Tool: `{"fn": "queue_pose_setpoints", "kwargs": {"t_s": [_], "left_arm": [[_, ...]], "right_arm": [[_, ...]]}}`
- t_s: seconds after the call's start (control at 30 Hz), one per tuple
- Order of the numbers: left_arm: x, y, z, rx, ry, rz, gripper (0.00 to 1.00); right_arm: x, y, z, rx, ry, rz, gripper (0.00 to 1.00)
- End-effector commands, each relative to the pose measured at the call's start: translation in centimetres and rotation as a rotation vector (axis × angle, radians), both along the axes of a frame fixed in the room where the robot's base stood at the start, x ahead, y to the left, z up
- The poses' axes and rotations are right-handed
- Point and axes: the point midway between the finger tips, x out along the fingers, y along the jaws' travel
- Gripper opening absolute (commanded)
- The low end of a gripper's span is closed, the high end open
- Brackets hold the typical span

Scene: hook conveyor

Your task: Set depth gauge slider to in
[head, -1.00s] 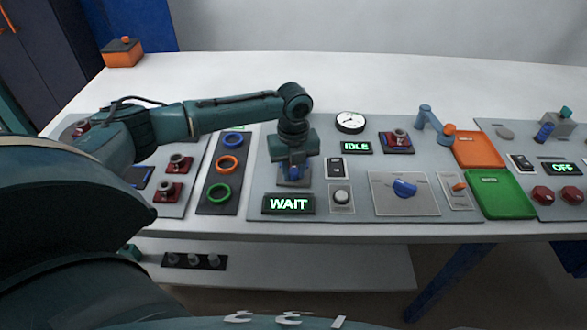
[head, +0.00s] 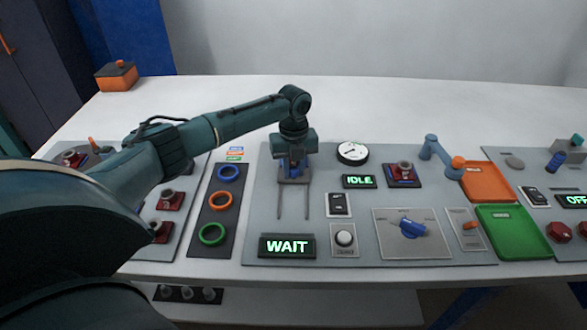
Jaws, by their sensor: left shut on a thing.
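My left gripper (head: 292,167) points down at the far end of two thin parallel rails (head: 293,205) on the grey panel. It is shut on a small slider piece there, which I take to be the depth gauge slider. The gripper hides most of it, and a grey edge (head: 293,180) shows just below the fingers. The rails run from there toward the front and are bare. No in or out mark can be read. My right gripper is not in view.
A WAIT display (head: 287,246) lies in front of the rails. A rocker switch (head: 338,205) and a round button (head: 344,239) are to the right. Coloured rings (head: 228,173) are to the left. A dial gauge (head: 353,152) stands at the back right.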

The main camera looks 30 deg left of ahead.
Motion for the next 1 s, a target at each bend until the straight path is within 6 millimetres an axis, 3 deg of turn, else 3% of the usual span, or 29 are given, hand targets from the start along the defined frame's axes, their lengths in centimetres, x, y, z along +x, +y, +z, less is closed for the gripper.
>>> {"fn": "queue_pose_setpoints", "kwargs": {"t_s": [0.03,0.07,0.3,0.77,0.87,1.0], "left_arm": [[0.4,0.4,0.4,0.008,-0.019,0.006,0.0],[0.4,0.4,0.4,0.008,-0.02,0.006,0.26],[0.4,0.3,0.3,0.005,-0.019,0.005,0.46],[0.3,0.2,0.3,0.004,-0.012,0.003,0.46],[0.3,0.2,0.9,0.003,-0.013,0.002,0.46],[0.3,0.2,3.1,0.004,-0.016,0.001,0.46]], "right_arm": [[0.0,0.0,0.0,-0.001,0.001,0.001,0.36],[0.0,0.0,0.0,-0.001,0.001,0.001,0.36],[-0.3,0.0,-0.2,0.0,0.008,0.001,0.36],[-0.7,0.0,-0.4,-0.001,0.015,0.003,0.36],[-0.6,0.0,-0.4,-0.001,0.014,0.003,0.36],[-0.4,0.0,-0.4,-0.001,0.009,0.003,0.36]]}}
